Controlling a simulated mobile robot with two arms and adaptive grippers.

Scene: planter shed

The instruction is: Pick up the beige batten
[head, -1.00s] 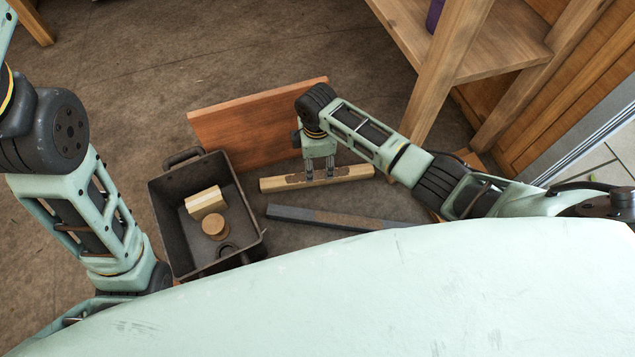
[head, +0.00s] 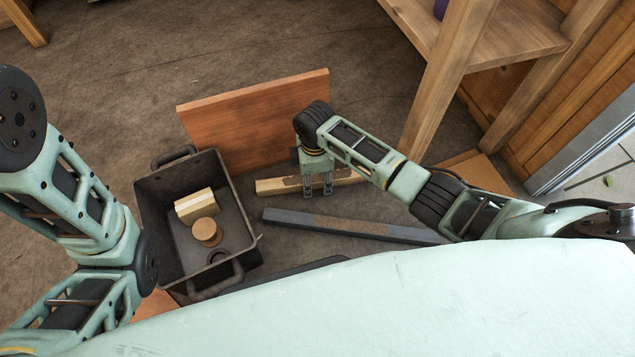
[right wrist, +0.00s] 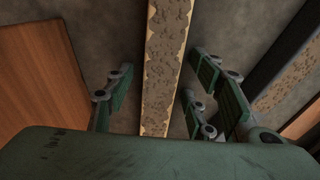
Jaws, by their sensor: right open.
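The beige batten (head: 272,187) lies on the floor near the reddish-brown board, with a rough brown patch along its middle. My right gripper (head: 319,191) is over the batten, right of its visible left end, and hides part of it. In the right wrist view the batten (right wrist: 168,50) runs between the spread fingers of the right gripper (right wrist: 164,76), with a gap on either side. The right gripper is open and holds nothing. My left arm shows at the left of the head view, but its gripper is out of the picture.
A dark bin (head: 153,215) left of the batten holds a beige block (head: 194,205) and round pieces. A dark grey bar (head: 350,226) lies on the near side of the batten. The reddish-brown board (head: 250,115) is behind. A wooden shelf (head: 515,50) stands at the right.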

